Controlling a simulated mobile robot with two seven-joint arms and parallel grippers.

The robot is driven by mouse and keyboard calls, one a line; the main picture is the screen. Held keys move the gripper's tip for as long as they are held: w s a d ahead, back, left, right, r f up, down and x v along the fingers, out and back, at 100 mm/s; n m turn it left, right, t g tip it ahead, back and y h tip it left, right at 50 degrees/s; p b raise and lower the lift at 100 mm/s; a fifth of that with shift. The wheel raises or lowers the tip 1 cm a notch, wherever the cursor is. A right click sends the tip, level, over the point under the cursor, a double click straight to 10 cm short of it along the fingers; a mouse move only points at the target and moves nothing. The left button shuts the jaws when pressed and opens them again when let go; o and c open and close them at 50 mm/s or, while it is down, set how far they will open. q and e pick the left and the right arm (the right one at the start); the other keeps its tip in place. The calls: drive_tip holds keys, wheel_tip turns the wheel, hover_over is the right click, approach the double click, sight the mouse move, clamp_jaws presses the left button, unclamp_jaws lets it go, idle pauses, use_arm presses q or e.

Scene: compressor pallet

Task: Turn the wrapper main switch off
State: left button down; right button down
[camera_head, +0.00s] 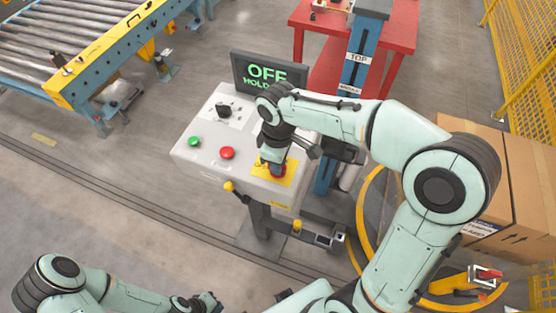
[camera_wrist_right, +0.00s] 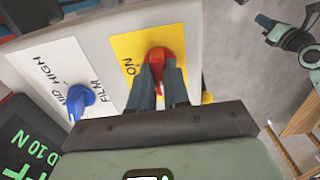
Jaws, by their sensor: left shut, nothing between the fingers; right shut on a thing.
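The wrapper's main switch is a red knob on a yellow plate (camera_head: 288,180) at the right of the pale control panel (camera_head: 184,153). In the right wrist view the red knob (camera_wrist_right: 158,55) sits between my fingertips, and the yellow plate (camera_wrist_right: 122,45) shows the word ON. My right gripper (camera_wrist_right: 164,82) is shut on this knob; it also shows in the head view (camera_head: 274,166), mostly hiding the knob. The display (camera_head: 267,72) reads OFF in green, with HOLD partly hidden below. My left gripper (camera_head: 207,301) is shut and empty at the bottom edge.
The panel also has a black knob (camera_head: 224,110), a green button (camera_head: 194,141) and a red button (camera_head: 227,153). A blue knob (camera_wrist_right: 82,98) lies left of the yellow plate in the wrist view. Cardboard boxes (camera_head: 490,180) and a blue post (camera_head: 358,75) stand nearby.

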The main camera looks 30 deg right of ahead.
idle(0.4)
drive_tip(key=c, duration=1.1)
unclamp_jaws()
use_arm(q)
drive_tip(key=w+r+p, duration=0.2)
drive_tip(key=shift+w+r, duration=0.25)
drive_tip(key=shift+r, duration=0.05)
use_arm(e)
wheel_tip(320, 180, up, 13)
drive_tip(key=shift+r, duration=0.2)
